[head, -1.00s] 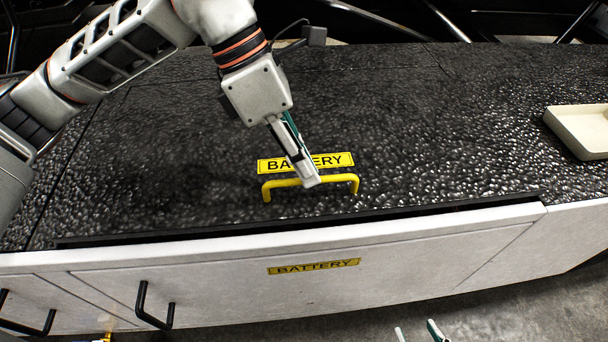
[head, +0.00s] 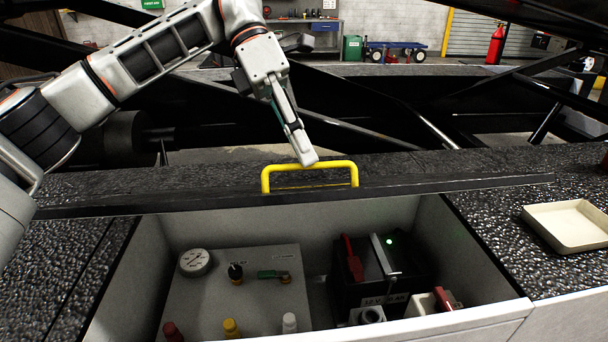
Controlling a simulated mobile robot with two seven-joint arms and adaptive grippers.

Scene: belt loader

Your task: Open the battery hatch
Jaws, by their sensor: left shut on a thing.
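The battery hatch (head: 180,190) is a black textured lid, now raised and tilted back, its front edge lifted clear of the white box. Its yellow handle (head: 264,180) stands near that front edge. My left gripper (head: 306,160) is shut on the handle's top bar. Below the lid the compartment is open. Inside it, a black battery (head: 350,290) with a red part and a green light sits at the right. A grey panel (head: 210,300) with a gauge and coloured caps sits at the left. My right gripper is not in view.
A beige tray (head: 568,226) sits on the black deck right of the opening. Black frame beams (head: 370,100) cross behind the lid. Farther back are a blue cart (head: 395,50) and a red extinguisher (head: 495,45).

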